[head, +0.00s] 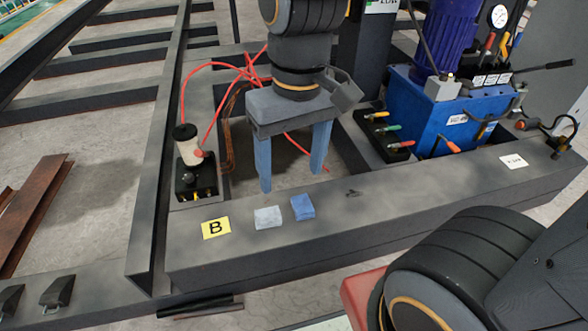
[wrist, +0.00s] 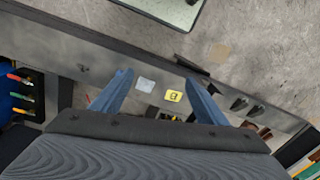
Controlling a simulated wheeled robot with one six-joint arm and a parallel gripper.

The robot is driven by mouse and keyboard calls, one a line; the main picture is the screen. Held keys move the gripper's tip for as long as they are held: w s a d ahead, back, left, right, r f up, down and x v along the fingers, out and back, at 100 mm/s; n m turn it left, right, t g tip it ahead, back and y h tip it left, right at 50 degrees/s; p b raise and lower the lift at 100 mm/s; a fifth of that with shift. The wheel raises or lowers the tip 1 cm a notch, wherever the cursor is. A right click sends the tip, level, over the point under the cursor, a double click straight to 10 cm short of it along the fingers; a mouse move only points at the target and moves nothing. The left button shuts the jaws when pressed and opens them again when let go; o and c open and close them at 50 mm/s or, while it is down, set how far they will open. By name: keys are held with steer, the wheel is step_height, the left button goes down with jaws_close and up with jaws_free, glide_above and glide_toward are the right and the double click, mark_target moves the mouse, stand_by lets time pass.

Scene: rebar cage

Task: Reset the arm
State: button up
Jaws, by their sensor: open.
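My gripper (head: 292,168) hangs from my arm near the middle of the head view. Its two blue fingers point down and stand wide apart, with nothing between them. In the wrist view my gripper (wrist: 158,80) also shows open and empty. The fingers are behind the front beam of the dark steel frame (head: 370,205), over the gap in it. A white block (head: 268,217) and a blue block (head: 302,207) lie side by side on that beam, in front of the fingers. In the wrist view the white block (wrist: 145,84) shows between the fingers, and the blue block is mostly hidden.
A yellow card marked B (head: 216,228) lies left of the white block. A black device with a pale cylinder (head: 190,165) and red cables (head: 215,65) stands at the left. A blue hydraulic unit (head: 430,110) with a valve block stands at the right. Rusty beams (head: 30,210) lie far left.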

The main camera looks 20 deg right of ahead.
steer(key=shift+s+a+r, duration=0.1)
steer(key=shift+s+r, duration=0.1)
steer(key=shift+s, duration=0.3)
steer(key=shift+s+r, duration=0.15)
steer(key=shift+s, duration=0.35)
steer(key=d+r+m+p, duration=0.2)
steer(key=d+r+p, duration=0.7)
steer(key=p, duration=0.9)
steer(key=shift+d+r+m+h+p, duration=0.3)
steer(key=shift+r+m+p, duration=0.1)
steer(key=shift+r, duration=0.35)
steer(key=shift+a, duration=0.1)
